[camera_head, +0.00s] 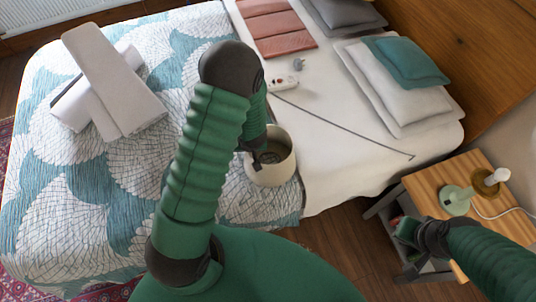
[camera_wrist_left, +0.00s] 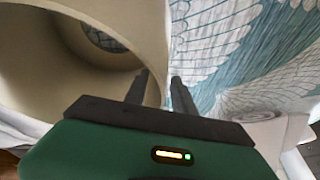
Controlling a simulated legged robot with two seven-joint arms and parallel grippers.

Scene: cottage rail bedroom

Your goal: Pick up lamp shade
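The cream lamp shade (camera_head: 272,165) stands on the bed near its front edge, its open rim facing up. My left gripper (camera_head: 262,156) is at the shade's left rim. In the left wrist view, the fingers of the left gripper (camera_wrist_left: 160,92) are apart, one inside the shade (camera_wrist_left: 100,75) and one outside, with its wall between them. Firm contact with the wall is not visible. My right gripper (camera_head: 412,232) is by the nightstand, away from the shade; its fingers are too unclear to read.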

